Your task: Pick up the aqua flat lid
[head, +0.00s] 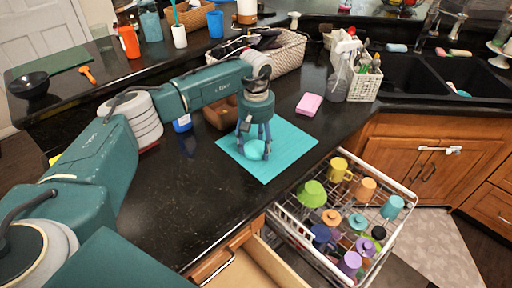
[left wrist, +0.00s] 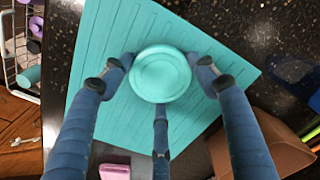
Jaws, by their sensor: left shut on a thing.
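The aqua flat lid (head: 256,151) is a small round disc at the teal mat (head: 291,148) on the black counter. My left gripper (head: 254,145) points down over the mat with its fingers shut around the lid's edge. In the left wrist view the lid (left wrist: 160,75) sits face-on between the three blue fingers of my left gripper (left wrist: 162,85), with the ribbed mat (left wrist: 95,45) behind it. I cannot tell whether the lid touches the mat or is slightly above it. My right gripper is not in view.
A brown box (head: 219,113) stands behind my left gripper. An open dish rack (head: 296,222) with colourful cups is below the counter edge. Bare counter (head: 185,205) lies in front.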

